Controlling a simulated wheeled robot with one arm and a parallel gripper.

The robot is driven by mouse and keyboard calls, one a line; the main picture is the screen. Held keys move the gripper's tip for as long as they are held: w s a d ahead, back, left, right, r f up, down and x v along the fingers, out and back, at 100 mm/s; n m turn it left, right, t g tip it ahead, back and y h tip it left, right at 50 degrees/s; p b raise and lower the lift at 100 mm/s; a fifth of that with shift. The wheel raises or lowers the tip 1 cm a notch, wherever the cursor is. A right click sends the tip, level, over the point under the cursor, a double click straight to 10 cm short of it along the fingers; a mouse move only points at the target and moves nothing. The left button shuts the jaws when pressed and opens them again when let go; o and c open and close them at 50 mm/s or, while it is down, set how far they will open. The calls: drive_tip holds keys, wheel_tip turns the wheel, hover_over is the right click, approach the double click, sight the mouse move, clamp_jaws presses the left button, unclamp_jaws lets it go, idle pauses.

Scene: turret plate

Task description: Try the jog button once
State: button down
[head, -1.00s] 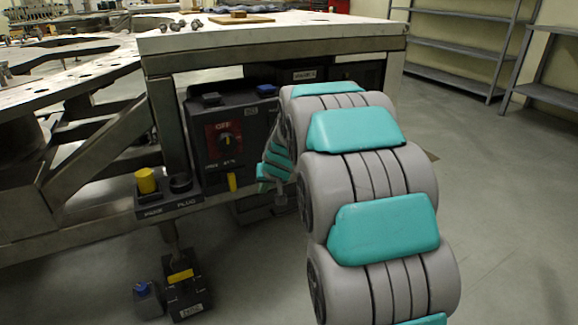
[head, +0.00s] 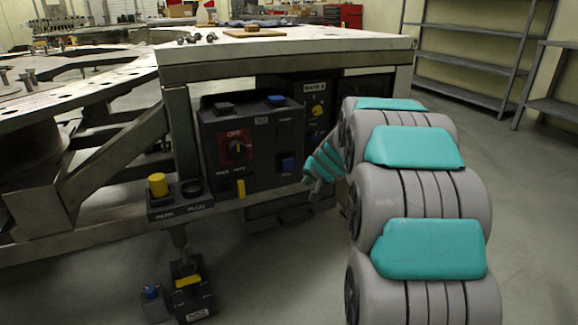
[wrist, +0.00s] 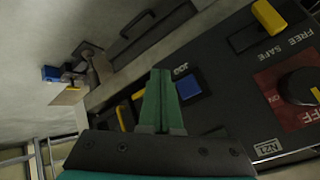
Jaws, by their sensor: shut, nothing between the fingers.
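The jog button is a blue square in a dark frame marked JOG (wrist: 188,87) in the wrist view, on the dark control box. A blue button on the front of that box (head: 287,163) in the head view looks like the same one. My gripper (wrist: 158,72) has teal fingers, closed together and empty. In the wrist view they lie just left of the blue button, and the gap in depth cannot be judged. In the head view my gripper (head: 316,186) is small and partly turned away, just right of the box.
A second dark panel with a yellow knob (head: 318,111) stands behind, right. A yellow-knobbed PARK box (head: 158,185) is at left. A metal bench (head: 330,44) overhangs the boxes.

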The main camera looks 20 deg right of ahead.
sight(290, 167)
drive_tip(key=w+p, duration=0.4)
drive_tip(key=w, duration=0.4)
drive_tip(key=shift+w+a, duration=0.15)
drive_tip(key=shift+w, duration=0.1)
drive_tip(key=shift+w+p, duration=0.15)
drive_tip(key=shift+p, duration=0.25)
idle(1.5)
drive_tip(key=shift+w, duration=0.25)
drive_tip(key=shift+w+p, duration=0.65)
idle(0.8)
drive_tip(key=shift+s, duration=0.2)
drive_tip(key=shift+s+b, duration=0.8)
drive_tip(key=shift+s, duration=0.1)
